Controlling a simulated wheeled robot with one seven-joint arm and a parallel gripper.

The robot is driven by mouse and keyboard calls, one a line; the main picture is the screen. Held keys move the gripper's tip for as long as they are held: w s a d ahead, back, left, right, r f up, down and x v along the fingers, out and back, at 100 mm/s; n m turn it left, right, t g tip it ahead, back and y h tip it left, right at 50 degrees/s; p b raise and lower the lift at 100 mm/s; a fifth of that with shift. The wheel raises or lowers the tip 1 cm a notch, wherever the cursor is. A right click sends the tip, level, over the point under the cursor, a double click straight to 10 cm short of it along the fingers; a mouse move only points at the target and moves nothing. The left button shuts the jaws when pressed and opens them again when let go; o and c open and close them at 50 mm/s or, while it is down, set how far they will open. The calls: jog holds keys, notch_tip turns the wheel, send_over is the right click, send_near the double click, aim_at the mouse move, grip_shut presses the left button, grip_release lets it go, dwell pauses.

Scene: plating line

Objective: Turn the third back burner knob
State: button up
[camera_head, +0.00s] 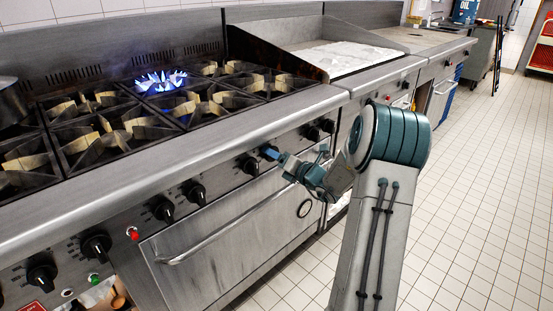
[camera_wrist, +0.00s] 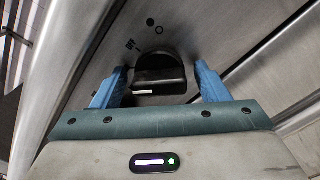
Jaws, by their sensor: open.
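My gripper (camera_head: 270,153) reaches to the front control panel of the range in the head view. Its blue fingertips hide most of whatever knob is there. In the wrist view my gripper (camera_wrist: 160,88) is open, with one blue finger on each side of a black knob (camera_wrist: 158,66). Gaps show between the knob and both fingers. The knob's grip bar lies about level across the picture, with a white mark low on it. In the head view a burner at the back has a blue flame (camera_head: 160,82).
More knobs (camera_head: 96,245) line the panel leftward. The oven door handle (camera_head: 235,222) juts out below. Tiled floor (camera_head: 470,200) is clear at the right.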

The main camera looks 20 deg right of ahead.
jog(key=shift+w, duration=0.1)
jog(key=c, duration=0.9)
jog(key=shift+f+n+b, duration=0.1)
jog(key=shift+n+b, duration=0.2)
jog(key=n+b, duration=0.2)
jog(key=n, duration=0.1)
jog(key=shift+f+n+b, duration=0.15)
jog(key=shift+n+b, duration=0.25)
jog(key=n+b, duration=0.3)
jog(key=shift+n, duration=0.3)
jog(key=n+b, duration=0.4)
jog(key=b, duration=0.1)
jog(key=shift+n+b, duration=0.3)
jog(key=shift+b, duration=0.05)
jog(key=shift+n+b, duration=0.7)
